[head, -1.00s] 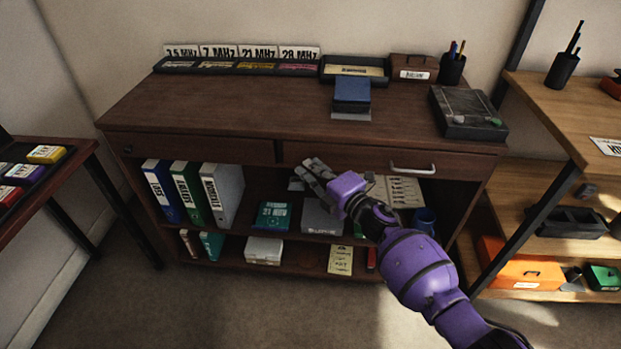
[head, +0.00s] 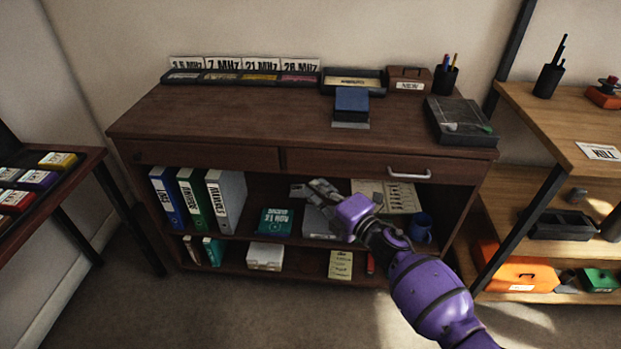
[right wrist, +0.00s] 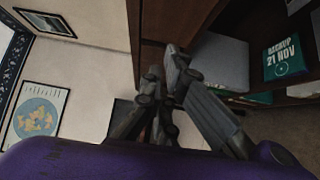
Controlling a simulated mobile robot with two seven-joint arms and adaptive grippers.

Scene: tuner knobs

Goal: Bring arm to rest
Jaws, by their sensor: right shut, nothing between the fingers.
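My right arm is purple and comes in from the lower right of the head view. Its gripper (head: 312,190) is grey, shut and empty, in front of the dark wooden cabinet (head: 210,125), over the open shelf bay below the drawers. In the right wrist view the gripper's fingers (right wrist: 168,75) are together with nothing between them. Their tips are near the cabinet's front, apart from the teal book (right wrist: 283,52). My left gripper is in neither view.
The shelves hold binders (head: 228,198), a teal book (head: 275,220) and a blue mug (head: 420,226). A dark box (head: 462,118) and a blue block (head: 351,101) stand on top. A wooden shelf unit (head: 545,110) is at right, a side table (head: 75,165) at left. The floor in front is clear.

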